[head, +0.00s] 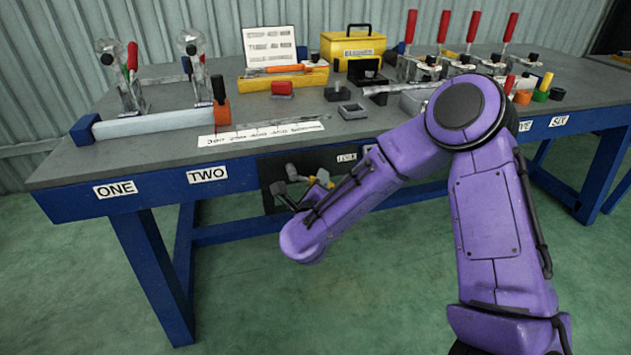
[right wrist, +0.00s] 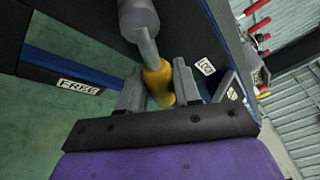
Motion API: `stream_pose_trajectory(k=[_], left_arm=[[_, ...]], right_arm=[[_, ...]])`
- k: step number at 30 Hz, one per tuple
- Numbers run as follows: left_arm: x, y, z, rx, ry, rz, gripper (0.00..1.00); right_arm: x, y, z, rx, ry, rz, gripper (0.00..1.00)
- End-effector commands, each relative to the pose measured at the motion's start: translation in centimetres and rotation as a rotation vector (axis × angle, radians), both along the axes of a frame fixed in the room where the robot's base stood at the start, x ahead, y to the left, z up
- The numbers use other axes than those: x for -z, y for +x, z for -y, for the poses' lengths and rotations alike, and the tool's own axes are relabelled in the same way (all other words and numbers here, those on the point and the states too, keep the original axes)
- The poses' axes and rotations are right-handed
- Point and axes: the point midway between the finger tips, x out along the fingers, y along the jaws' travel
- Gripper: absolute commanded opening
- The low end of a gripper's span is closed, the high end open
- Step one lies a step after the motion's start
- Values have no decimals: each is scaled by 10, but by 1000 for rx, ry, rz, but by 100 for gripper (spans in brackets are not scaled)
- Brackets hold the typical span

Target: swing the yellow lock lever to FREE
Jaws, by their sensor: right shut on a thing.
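The lock lever (right wrist: 158,82) shows in the right wrist view as a yellow grip on a grey shaft, leading up to a grey cylindrical hub. My right gripper (right wrist: 159,74) is shut on the yellow grip, with one finger on each side. In the head view the yellow of the lever (head: 322,178) shows small at the dark panel under the bench's front edge, with my right gripper (head: 303,192) at it, partly hidden by my purple wrist. A FREE label (right wrist: 78,86) is on the left in the wrist view, apart from the grip. My left gripper is not in view.
The blue-framed workbench (head: 130,165) carries clamps with red handles, a yellow toolbox (head: 352,47) and a white bar (head: 155,122) on top. Front labels include ONE (head: 115,189) and TWO (head: 206,174). The green floor before the bench is clear.

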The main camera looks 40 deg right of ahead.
Motion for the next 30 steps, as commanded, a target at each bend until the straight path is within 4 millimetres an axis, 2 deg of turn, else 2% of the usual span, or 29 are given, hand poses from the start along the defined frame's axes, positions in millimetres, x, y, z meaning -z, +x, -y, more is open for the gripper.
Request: stream_pose_trajectory(k=[15, 30], left_arm=[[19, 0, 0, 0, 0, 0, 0], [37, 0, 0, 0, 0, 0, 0]], right_arm=[[27, 7, -22, 0, 463, 161, 0], [35, 15, -43, -3, 774, 269, 0]])
